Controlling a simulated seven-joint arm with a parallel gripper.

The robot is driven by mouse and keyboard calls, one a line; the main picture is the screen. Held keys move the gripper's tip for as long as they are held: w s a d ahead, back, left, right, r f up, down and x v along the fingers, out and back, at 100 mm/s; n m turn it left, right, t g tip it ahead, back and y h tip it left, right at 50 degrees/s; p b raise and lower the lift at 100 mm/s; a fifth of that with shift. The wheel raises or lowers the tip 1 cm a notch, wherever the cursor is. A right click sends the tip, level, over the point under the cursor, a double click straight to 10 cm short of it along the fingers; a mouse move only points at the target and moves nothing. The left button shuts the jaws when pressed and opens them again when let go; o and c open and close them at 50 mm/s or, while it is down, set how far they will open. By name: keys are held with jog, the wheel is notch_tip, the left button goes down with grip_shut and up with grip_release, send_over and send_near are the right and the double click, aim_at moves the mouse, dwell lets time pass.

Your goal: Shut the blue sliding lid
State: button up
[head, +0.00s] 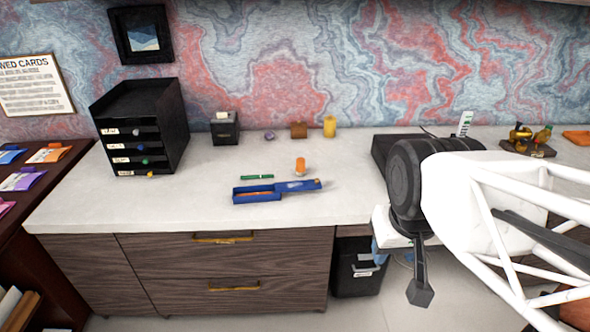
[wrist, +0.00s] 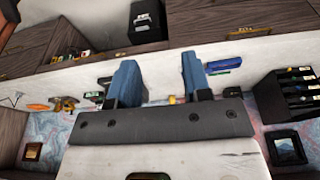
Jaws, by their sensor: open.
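A blue box (head: 257,196) lies on the white desktop, left of centre in the head view. Its blue sliding lid (head: 302,186) sticks out to the right, and the left part of the box is uncovered, with something orange inside. In the wrist view, the blue box (wrist: 224,65) shows small beyond the right finger; lid and box are hard to tell apart there. My gripper (wrist: 160,62) is open, with nothing between its two blue fingers. In the head view, my arm is at the right, well apart from the box.
A green pen-like item (head: 257,177) lies behind the box and an orange cylinder (head: 300,166) stands behind the lid. A black drawer unit (head: 140,125) stands at the left. Small items line the wall. The desktop in front of the box is clear.

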jog(key=c, duration=0.4)
jog(key=shift+w+r, duration=0.3)
jog(key=shift+w, duration=0.2)
grip_shut()
jog(key=w+r+m+g+y, duration=0.1)
jog(key=w+r+m+g, duration=0.2)
jog(key=w, duration=3.3)
jog(key=w+d+f+m+g+y, duration=0.1)
jog(key=w+f+m, duration=0.1)
jog(key=w+f, duration=0.9)
jog(key=w+d+f+m+g+y, duration=0.1)
jog(key=w+d+f+m+g, duration=0.1)
jog(key=w+f, duration=0.9)
jog(key=w+m, duration=0.1)
jog(key=w, duration=0.7)
jog(key=shift+w+f, duration=0.15)
jog(key=shift+f, duration=0.25)
